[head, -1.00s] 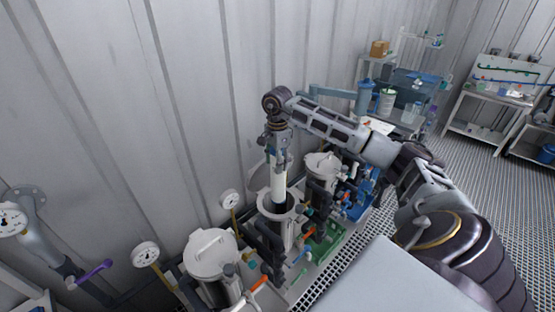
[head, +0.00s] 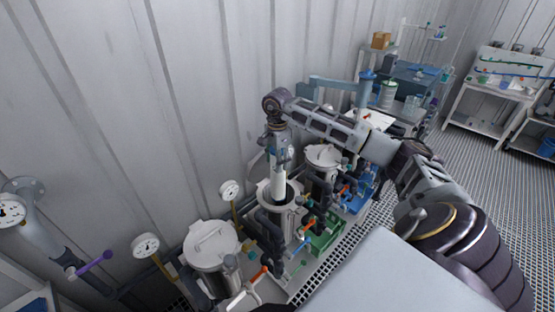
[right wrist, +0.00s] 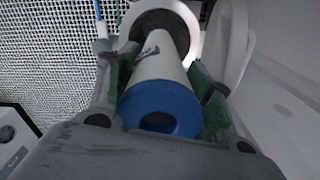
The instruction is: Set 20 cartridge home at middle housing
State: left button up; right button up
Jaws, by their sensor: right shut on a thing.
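My right gripper (head: 279,153) is shut on the upper end of a white cartridge (head: 279,183) and holds it upright over the middle housing (head: 287,219). In the right wrist view the cartridge (right wrist: 160,62) has a blue end cap (right wrist: 160,108) between the fingers and dark print on its side. Its far end reaches into the housing's round mouth (right wrist: 190,22); how deep it sits is hidden. The housing's lid (right wrist: 232,50) stands swung open beside the mouth. My left gripper is not in view.
A lidded housing (head: 212,246) stands on the near left and another (head: 322,158) on the far right. Gauges (head: 231,190) and dark pipes crowd the housings. The corrugated wall is close behind. A green tray (head: 326,240) lies at the skid's front.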

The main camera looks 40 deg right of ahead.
jog(key=b, duration=0.6)
send_near(278, 200)
jog(key=shift+w+d+f, duration=0.85)
jog(key=shift+w+f, duration=0.2)
jog(key=shift+w, duration=0.05)
jog(key=shift+f+b, duration=1.3)
jog(key=shift+f, duration=0.8)
jog(key=shift+f+b, duration=0.5)
jog(key=shift+f, duration=0.25)
jog(key=shift+f+b, duration=0.4)
jog(key=shift+f, duration=0.2)
jog(key=shift+f+b, duration=0.85)
jog(key=shift+f, duration=0.3)
jog(key=shift+f+b, duration=0.75)
jog(key=shift+f, duration=0.3)
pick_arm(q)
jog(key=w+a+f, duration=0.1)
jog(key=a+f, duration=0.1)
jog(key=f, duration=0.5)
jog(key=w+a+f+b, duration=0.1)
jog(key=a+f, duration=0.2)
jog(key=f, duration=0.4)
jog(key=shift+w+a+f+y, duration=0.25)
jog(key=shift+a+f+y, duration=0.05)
pick_arm(e)
jog(key=shift+f, duration=0.8)
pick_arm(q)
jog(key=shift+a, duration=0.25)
